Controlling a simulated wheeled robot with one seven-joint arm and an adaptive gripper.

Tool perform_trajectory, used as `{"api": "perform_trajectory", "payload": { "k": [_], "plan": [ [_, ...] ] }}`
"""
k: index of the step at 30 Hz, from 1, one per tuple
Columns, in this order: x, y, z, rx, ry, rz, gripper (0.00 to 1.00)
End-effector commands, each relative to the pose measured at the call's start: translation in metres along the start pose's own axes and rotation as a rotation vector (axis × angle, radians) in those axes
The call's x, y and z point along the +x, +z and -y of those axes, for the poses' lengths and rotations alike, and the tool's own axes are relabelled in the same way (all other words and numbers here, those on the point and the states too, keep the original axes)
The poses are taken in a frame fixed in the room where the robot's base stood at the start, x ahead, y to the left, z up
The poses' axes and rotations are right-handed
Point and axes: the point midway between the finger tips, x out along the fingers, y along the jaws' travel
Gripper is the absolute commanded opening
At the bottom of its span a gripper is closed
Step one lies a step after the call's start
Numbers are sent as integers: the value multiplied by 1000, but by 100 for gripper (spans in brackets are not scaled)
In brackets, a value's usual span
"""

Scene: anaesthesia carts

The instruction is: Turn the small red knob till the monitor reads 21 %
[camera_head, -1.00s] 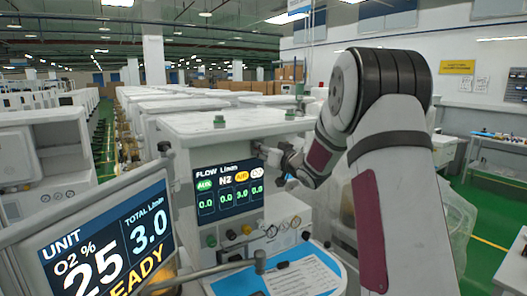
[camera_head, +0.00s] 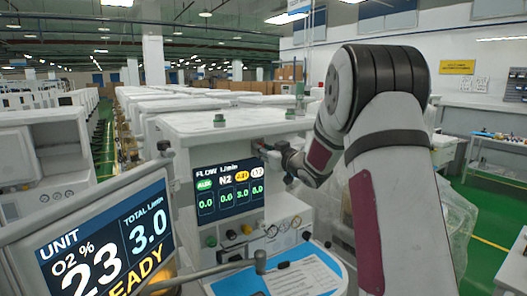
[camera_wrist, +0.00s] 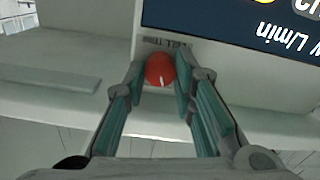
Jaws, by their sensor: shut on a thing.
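The small red knob (camera_wrist: 160,70) is on the cart's front panel, beside the flow screen; a white mark shows on its face. My gripper (camera_wrist: 162,84) has its two fingers on either side of the knob and is shut on it. In the head view, my gripper (camera_head: 264,146) reaches the panel at the right of the flow screen (camera_head: 228,190), and the knob is barely visible there. The monitor (camera_head: 103,245) at the lower left reads O2 23 %, total 3.0 L/min, with "READY" partly cut off.
The flow screen shows 0.0, 0.0, 3.0 and 0.0. More carts (camera_head: 40,160) stand at left; green floor shows at right.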

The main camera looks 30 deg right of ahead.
Motion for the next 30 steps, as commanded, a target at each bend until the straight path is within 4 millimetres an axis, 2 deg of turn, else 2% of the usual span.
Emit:
{"api": "perform_trajectory", "payload": {
  "k": [10, 26, 27, 29, 30],
  "plan": [
    [0, 1, 1, -157, -1, 1, 0],
    [0, 1, 1, -187, -2, 2, 0],
    [0, 1, 1, -187, -2, 2, 29],
    [0, 1, 1, -187, -1, 2, 42],
    [0, 1, 1, -187, -1, 2, 44]
  ]
}}
